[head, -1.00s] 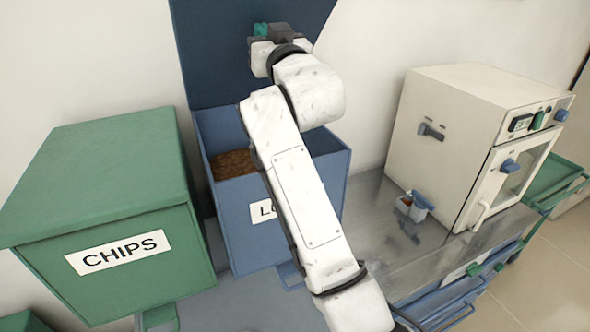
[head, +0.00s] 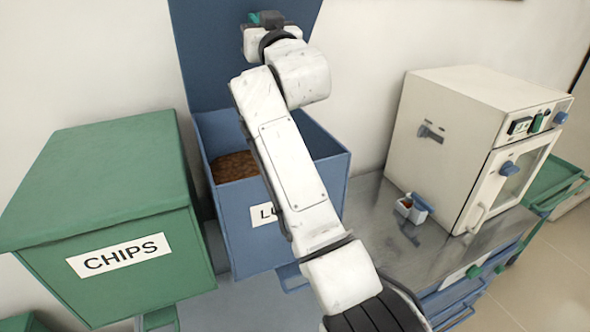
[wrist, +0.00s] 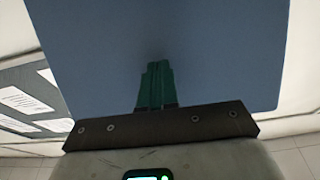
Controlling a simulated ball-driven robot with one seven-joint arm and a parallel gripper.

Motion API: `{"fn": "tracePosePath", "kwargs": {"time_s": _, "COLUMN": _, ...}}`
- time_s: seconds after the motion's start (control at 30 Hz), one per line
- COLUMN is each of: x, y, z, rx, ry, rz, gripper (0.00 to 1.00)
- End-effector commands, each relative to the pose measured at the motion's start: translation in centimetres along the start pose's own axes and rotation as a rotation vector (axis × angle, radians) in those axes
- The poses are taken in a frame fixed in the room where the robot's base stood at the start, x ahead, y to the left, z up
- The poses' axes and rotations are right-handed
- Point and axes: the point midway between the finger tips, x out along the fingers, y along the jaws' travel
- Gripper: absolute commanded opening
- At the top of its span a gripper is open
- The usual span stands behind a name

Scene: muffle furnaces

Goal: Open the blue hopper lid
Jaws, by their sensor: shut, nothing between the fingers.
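The blue hopper (head: 252,212) stands in the middle of the head view, open at the top, with brown granular material (head: 234,166) inside. Its blue lid (head: 205,62) stands raised and upright behind the opening, against the wall. My gripper (head: 256,17) is up in front of the lid, near its top in the head view. In the wrist view the lid (wrist: 215,60) fills most of the picture, and the green fingers (wrist: 157,85) are together with nothing between them. Whether the fingertips touch the lid I cannot tell. My arm hides part of the hopper's label and opening.
A green hopper (head: 110,210) labelled CHIPS, its lid closed, stands to the left. To the right, a cream furnace (head: 470,140) sits on a metal bench (head: 385,225) beside a small container (head: 413,208). Green and blue drawers are below the bench.

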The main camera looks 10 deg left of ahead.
Motion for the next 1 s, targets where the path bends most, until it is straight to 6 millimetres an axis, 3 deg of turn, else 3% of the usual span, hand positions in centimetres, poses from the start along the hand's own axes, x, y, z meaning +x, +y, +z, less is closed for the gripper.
{"fn": "tracePosePath", "kwargs": {"time_s": 0.27, "x": 0.2, "y": 0.0, "z": -0.1, "rx": 0.000, "ry": 0.000, "rz": 0.000, "gripper": 0.00}}
{"fn": "tracePosePath", "kwargs": {"time_s": 1.0, "x": 4.3, "y": 0.0, "z": -0.5, "rx": 0.001, "ry": -0.001, "rz": 0.000, "gripper": 0.00}}
